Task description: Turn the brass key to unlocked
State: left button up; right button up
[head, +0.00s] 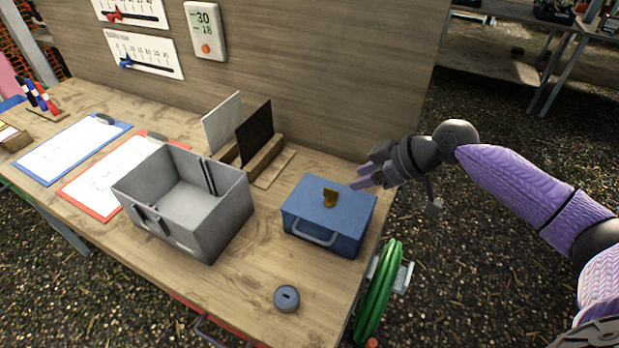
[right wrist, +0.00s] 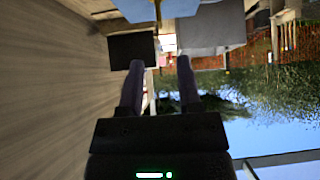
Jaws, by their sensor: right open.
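The brass key (head: 330,198) stands up from the top of a closed blue box (head: 318,222) near the table's right end. The box has a grey handle on its front. My right gripper (head: 363,178) is open and empty, just behind and to the right of the key, apart from it. In the right wrist view my two fingers (right wrist: 160,64) are spread with nothing between them. A blue surface (right wrist: 135,8) at that view's top edge looks like the box. I cannot read any lock marking around the key. My left gripper is not in view.
A grey open bin (head: 240,205) stands left of the box. Behind it a wooden rack (head: 268,158) holds a black panel (head: 255,133) and a white panel (head: 222,122). A grey round slotted piece (head: 286,298) lies in front. A green hose (head: 380,295) hangs at the table's right edge.

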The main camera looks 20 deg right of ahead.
aim_at(331, 190)
jog(key=b+x, duration=0.1)
jog(key=x, duration=0.8)
jog(key=shift+d+b, duration=0.15)
jog(key=shift+b, duration=0.25)
jog(key=shift+f, duration=0.1)
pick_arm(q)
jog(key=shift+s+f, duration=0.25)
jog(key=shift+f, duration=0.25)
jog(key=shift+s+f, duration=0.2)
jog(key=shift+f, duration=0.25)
pick_arm(e)
grip_shut()
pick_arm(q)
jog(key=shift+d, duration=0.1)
